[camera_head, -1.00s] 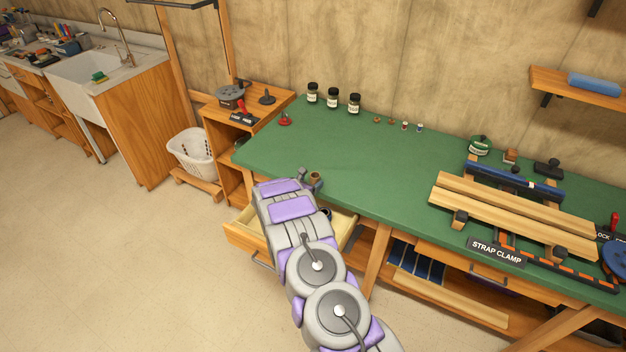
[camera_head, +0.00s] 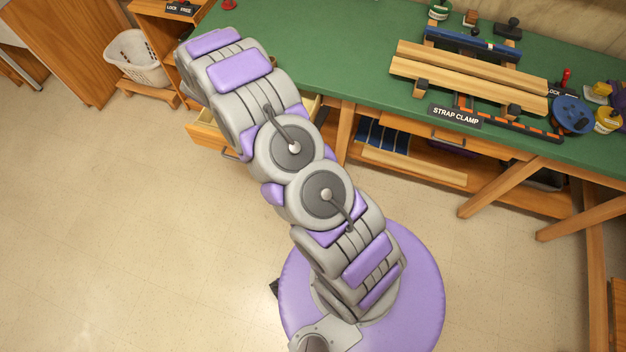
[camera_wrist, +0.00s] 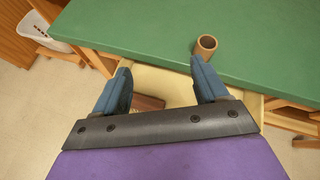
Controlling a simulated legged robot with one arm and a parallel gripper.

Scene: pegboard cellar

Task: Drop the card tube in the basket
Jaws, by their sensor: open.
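The card tube (camera_wrist: 206,46) is a short brown hollow cylinder. In the wrist view it stands on the green bench top near its front edge, with its open end showing. My gripper (camera_wrist: 160,85) is open and empty. Its two blue fingers point toward the bench edge, and the tube is just beyond the right fingertip, not between the fingers. The white basket (camera_head: 137,60) stands on the left in the head view, and part of it shows at the left of the wrist view (camera_wrist: 46,33). In the head view my arm hides the tube and my gripper.
An open drawer (camera_wrist: 170,85) juts out below the bench edge under my gripper. The green bench (camera_head: 350,70) carries wooden boards (camera_head: 465,80) and a strap clamp sign (camera_head: 455,116) on the right. A wooden cabinet (camera_head: 70,50) stands left of the basket. Floor in front is clear.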

